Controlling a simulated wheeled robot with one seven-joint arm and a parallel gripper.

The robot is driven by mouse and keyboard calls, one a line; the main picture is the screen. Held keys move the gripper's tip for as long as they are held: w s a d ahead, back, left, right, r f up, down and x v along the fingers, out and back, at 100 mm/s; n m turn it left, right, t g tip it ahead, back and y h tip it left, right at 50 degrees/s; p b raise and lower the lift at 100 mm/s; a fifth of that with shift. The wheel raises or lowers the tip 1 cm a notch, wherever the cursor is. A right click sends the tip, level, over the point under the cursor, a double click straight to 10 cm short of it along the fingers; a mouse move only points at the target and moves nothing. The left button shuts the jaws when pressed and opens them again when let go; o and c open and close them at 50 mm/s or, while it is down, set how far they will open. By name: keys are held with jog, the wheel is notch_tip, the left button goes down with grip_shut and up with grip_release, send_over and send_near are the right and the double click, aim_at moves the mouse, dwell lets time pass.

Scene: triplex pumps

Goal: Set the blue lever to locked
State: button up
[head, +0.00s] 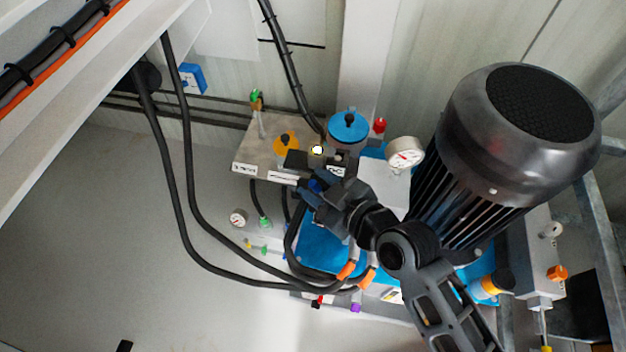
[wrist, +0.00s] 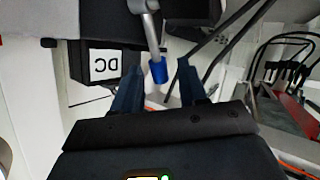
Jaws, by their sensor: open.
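The blue lever is a silver rod with a blue tip (wrist: 157,72). In the wrist view it hangs down from a dark block at the top, and its tip lies between my two fingers. My gripper (wrist: 160,84) is open, with a dark blue finger on each side of the tip. A gap shows on both sides, so neither finger appears to touch it. In the head view my gripper (head: 312,190) is at the front of the pump block, and my wrist hides most of the lever there.
In the head view a large black motor (head: 520,130) stands right of my arm. A pressure gauge (head: 404,154) and black hoses (head: 180,170) are nearby. The floor at left looks clear.

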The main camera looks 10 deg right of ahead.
jog(key=shift+w+a+f, duration=0.3)
jog(key=shift+w+a, duration=0.05)
jog(key=shift+w, duration=0.2)
jog(key=shift+c, duration=0.3)
grip_shut()
